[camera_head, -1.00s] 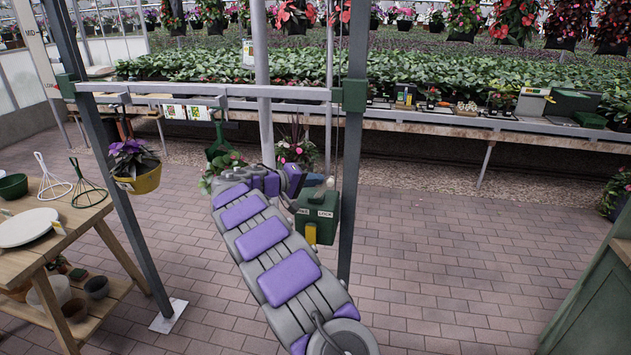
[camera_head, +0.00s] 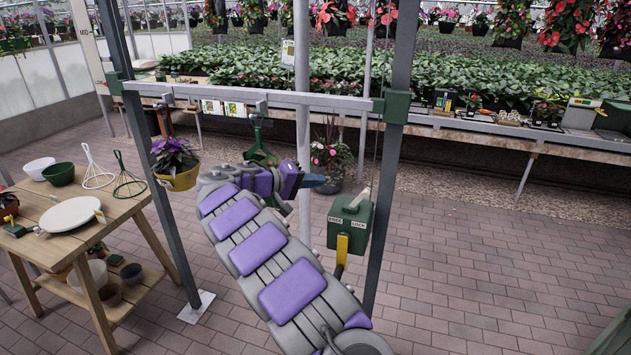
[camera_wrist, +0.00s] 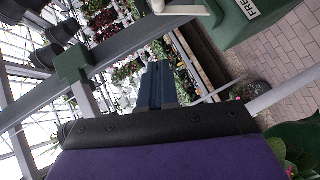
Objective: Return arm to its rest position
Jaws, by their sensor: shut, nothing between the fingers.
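My arm, with grey links and purple pads, reaches up from the bottom of the head view. It bends right at its far end. My gripper (camera_head: 313,181) points right, just left of the green box (camera_head: 350,222) with a lever on the metal frame. In the wrist view my gripper (camera_wrist: 157,68) shows as dark blue fingers side by side, shut, with nothing between them. The green box (camera_wrist: 232,22) is at the top right of that view, apart from the fingers. Its pale lever (camera_wrist: 180,9) lies near the fingertips.
A hanging yellow pot (camera_head: 178,178) with a purple plant is left of my arm. Frame posts (camera_head: 392,150) rise close by on both sides. Brick floor lies open at the right.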

